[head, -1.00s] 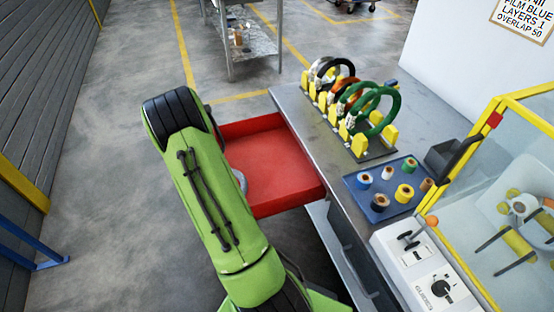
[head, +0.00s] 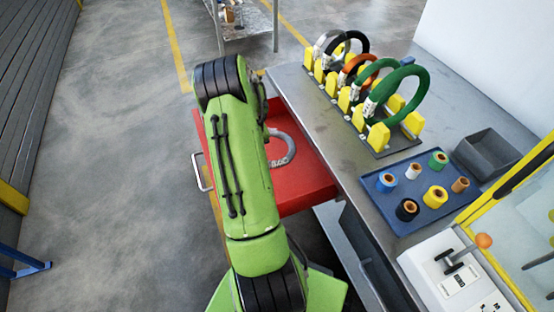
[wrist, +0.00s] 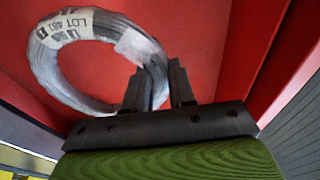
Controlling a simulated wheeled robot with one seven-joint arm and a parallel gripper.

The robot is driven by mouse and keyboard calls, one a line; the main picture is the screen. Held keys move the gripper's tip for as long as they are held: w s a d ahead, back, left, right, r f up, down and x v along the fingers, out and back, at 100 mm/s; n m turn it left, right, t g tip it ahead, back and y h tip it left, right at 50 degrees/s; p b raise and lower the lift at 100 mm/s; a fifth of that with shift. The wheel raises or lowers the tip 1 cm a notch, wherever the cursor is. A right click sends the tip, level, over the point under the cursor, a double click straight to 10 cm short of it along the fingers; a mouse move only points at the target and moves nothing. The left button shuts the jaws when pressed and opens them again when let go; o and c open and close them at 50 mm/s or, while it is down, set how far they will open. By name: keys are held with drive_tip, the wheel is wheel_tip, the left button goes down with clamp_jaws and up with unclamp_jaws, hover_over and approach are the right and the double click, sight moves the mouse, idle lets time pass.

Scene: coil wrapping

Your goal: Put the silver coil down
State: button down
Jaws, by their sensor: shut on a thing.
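The silver coil (wrist: 60,75) is a grey wound ring with a white printed label and a pale wrap. In the wrist view my gripper (wrist: 158,80) is shut on the near right part of its ring. In the head view part of the coil (head: 287,147) shows right of my arm, over the red drawer (head: 305,182). The red floor lies behind the coil in the wrist view; I cannot tell whether the coil touches it. My arm hides the gripper and the rest of the coil in the head view.
A rack of several coils (head: 385,140) stands on the workbench (head: 300,85) to the right. A blue tray (head: 385,209) of coloured rolls and a grey bin (head: 490,153) are nearer. A metal handle (head: 200,172) sticks out left of the drawer.

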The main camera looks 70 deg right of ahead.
wheel_tip(320, 180, down, 9)
drive_tip(key=shift+b, duration=1.2)
drive_tip(key=shift+f, duration=0.15)
drive_tip(key=c, duration=0.9)
unclamp_jaws()
drive_tip(key=shift+a, duration=0.1)
drive_tip(key=shift+c, duration=0.2)
